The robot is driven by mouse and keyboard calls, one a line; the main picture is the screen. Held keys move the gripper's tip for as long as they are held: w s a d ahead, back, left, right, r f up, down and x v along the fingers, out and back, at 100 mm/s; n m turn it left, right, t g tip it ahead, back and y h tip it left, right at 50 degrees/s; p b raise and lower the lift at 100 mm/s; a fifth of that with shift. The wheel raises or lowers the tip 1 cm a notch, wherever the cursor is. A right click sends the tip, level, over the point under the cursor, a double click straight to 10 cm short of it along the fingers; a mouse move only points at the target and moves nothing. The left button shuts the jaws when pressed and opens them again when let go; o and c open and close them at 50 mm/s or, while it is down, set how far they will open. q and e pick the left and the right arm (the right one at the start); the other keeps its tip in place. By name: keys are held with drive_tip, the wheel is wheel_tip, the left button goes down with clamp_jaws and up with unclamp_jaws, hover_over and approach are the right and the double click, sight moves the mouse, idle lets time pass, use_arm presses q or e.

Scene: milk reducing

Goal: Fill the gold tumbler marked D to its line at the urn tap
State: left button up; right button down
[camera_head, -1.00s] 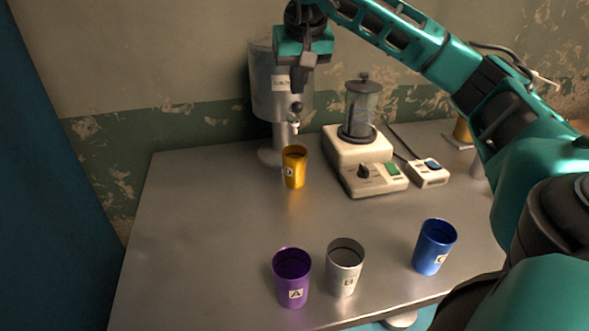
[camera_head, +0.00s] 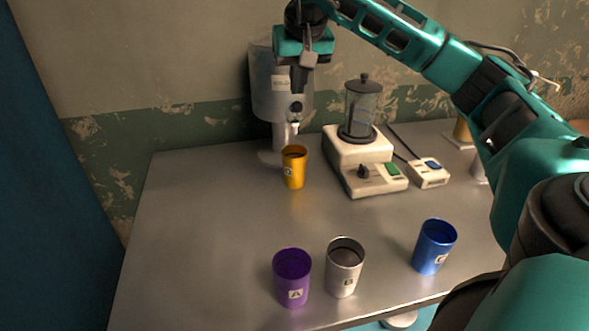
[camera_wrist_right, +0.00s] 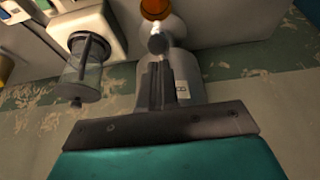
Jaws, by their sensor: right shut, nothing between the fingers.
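The gold tumbler marked D (camera_head: 294,172) stands upright on the table under the tap (camera_head: 295,124) of the silver urn (camera_head: 268,92). Its top also shows in the right wrist view (camera_wrist_right: 155,9). Whether it holds any liquid, and its line, I cannot make out. My right gripper (camera_head: 298,90) is shut and empty, pointing down just above the dark tap knob (camera_head: 296,107) at the urn's front. In the wrist view its fingers (camera_wrist_right: 156,78) are together close to the round knob (camera_wrist_right: 158,43). My left gripper is not in view.
A cream blender-like machine (camera_head: 362,160) with a clear jar stands right of the urn, beside a small switch box (camera_head: 428,173). A purple tumbler A (camera_head: 292,278), a silver tumbler (camera_head: 345,267) and a blue tumbler (camera_head: 434,247) stand near the front edge. The table's left is clear.

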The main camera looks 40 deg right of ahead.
sight(298, 103)
drive_tip(key=shift+f, duration=0.2)
drive_tip(key=shift+f+b, duration=0.7)
drive_tip(key=shift+f, duration=0.6)
idle(6.5)
